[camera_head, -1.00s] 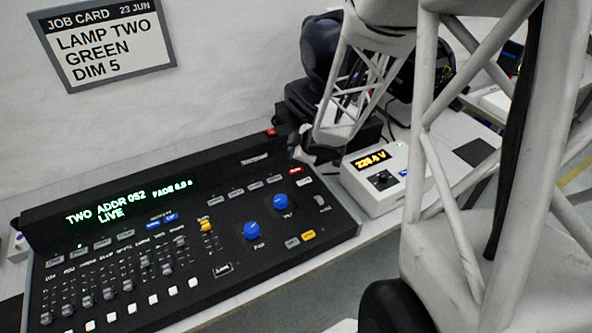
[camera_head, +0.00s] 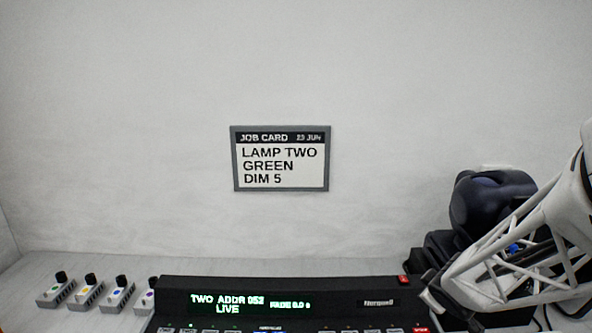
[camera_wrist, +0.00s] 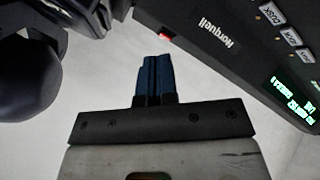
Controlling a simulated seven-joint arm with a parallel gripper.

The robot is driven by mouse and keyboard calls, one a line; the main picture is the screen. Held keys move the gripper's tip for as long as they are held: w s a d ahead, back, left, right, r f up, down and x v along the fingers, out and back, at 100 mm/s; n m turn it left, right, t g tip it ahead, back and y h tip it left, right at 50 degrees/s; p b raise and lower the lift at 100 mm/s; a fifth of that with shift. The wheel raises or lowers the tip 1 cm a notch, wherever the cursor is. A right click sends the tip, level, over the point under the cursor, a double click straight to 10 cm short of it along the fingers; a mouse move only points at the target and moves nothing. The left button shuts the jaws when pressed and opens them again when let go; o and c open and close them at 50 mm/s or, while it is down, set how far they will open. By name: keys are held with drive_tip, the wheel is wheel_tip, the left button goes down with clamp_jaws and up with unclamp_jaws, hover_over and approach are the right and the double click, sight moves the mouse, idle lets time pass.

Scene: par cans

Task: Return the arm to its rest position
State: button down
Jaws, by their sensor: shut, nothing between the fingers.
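My gripper (camera_wrist: 155,78) shows in the wrist view with its two blue fingers pressed together and nothing between them. It hangs clear, apart from the console (camera_wrist: 235,50), whose edge and "Horquell" label lie to the right. In the head view my white lattice arm stands at the right, and the fingertips are hard to make out there. The black console (camera_head: 280,283) runs along the bottom edge, mostly cut off. Its green display reads "TWO ADDR 052 LIVE" with a fade value.
A job card (camera_head: 281,159) on the wall reads "LAMP TWO GREEN DIM 5". A dark lamp (camera_head: 490,208) stands behind my arm at the right. Several small boxes with black knobs (camera_head: 88,290) stand left of the console. The wall area above is clear.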

drive_tip(key=s+a+r+m+g, duration=0.2)
drive_tip(key=s+a+r, duration=0.2)
drive_tip(key=s, duration=0.4)
drive_tip(key=s+a+r+m+g+y, duration=0.1)
drive_tip(key=s+a+r+m+g, duration=0.1)
drive_tip(key=s+a, duration=0.4)
drive_tip(key=s+a+r+m+g, duration=0.2)
drive_tip(key=s+a+r, duration=0.3)
drive_tip(key=s, duration=0.5)
drive_tip(key=shift+r+m+y, duration=0.3)
drive_tip(key=shift+r+m, duration=0.3)
drive_tip(key=shift+m, duration=0.3)
